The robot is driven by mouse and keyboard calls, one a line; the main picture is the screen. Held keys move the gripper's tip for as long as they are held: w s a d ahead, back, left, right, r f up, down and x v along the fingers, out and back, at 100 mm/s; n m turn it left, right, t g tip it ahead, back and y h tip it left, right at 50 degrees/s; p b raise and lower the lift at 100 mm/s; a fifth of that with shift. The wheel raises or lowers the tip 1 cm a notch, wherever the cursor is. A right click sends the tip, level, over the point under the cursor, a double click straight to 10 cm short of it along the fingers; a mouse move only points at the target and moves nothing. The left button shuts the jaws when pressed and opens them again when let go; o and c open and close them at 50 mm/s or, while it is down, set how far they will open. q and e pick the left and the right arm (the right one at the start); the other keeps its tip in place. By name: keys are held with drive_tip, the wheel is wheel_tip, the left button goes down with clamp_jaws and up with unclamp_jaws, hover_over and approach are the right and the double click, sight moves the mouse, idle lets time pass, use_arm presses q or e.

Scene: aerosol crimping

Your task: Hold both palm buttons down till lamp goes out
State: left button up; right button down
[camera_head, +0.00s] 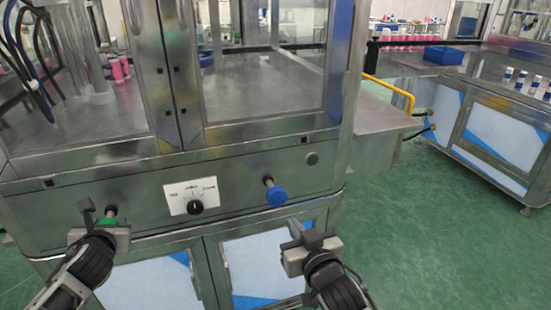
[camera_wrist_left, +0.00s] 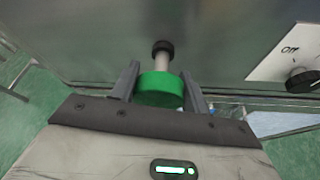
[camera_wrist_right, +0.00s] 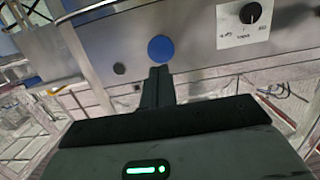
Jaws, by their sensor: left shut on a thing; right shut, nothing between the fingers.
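Two palm buttons stick out of the steel machine's front panel. The green button (camera_wrist_left: 160,90) sits on a short stem between the fingers of my left gripper (camera_wrist_left: 160,74), which is shut on it; in the head view the green button (camera_head: 108,222) is partly hidden by that gripper. The blue button (camera_head: 276,196) is on the panel's right half, uncovered. My right gripper (camera_head: 296,232) is shut and empty, just below and in front of it. In the right wrist view its closed fingertips (camera_wrist_right: 158,72) lie just under the blue button (camera_wrist_right: 161,49); I cannot tell whether they touch. I cannot make out a lit lamp.
A white plate with a black rotary knob (camera_head: 196,207) lies between the buttons. A yellow rail (camera_head: 392,90) and a side shelf stand right of the machine. Green floor (camera_head: 430,230) is open at right.

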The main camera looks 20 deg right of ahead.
use_arm(q)
drive_tip(key=shift+w+r, duration=0.1)
drive_tip(key=shift+r, duration=0.1)
drive_tip(key=o, duration=0.9)
drive_tip(key=shift+c, duration=0.2)
drive_tip(key=shift+o, duration=1)
drive_tip(key=shift+f, duration=0.2)
use_arm(e)
drive_tip(key=shift+s, duration=0.5)
use_arm(q)
drive_tip(key=v, duration=1.2)
